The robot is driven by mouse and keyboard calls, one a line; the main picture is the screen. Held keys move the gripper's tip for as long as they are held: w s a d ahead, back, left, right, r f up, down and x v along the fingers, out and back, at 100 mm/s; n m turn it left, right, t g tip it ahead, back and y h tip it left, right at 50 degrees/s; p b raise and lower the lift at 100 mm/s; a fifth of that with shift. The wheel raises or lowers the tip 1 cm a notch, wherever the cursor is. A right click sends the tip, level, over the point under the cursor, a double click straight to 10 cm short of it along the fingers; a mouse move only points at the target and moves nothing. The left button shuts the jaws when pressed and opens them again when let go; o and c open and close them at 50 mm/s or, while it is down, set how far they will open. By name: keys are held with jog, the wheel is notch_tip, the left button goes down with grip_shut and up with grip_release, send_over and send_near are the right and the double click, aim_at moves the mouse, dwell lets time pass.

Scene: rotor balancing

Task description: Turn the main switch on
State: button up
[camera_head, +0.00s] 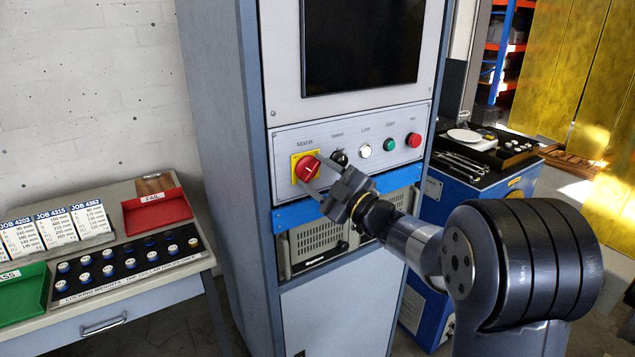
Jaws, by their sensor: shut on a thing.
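The main switch (307,169) is a red rotary knob on a yellow square plate, at the left end of the cabinet's control panel (285,143) under the label "Mains". My gripper (312,180) reaches in from the lower right, with its fingers at the knob. It is shut on the knob, one finger above and one below. The gripper partly covers the knob's lower right side, so the exact angle of its handle is hard to tell.
Right of the switch are a black selector (339,157), a white button (364,150), a green button (389,144) and a red button (413,140). A dark screen (360,45) is above. A bench with a weight rack (128,268) stands left.

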jog(key=shift+m, duration=0.6)
jog(key=shift+f, duration=0.1)
jog(key=o, duration=1)
jog(key=shift+s+d, duration=0.1)
jog(key=b+v, duration=0.2)
jog(key=v, duration=0.8)
jog(key=shift+s+d+f+b, duration=0.1)
jog(key=shift+s+d+b, duration=0.05)
jog(key=shift+s+b, duration=0.15)
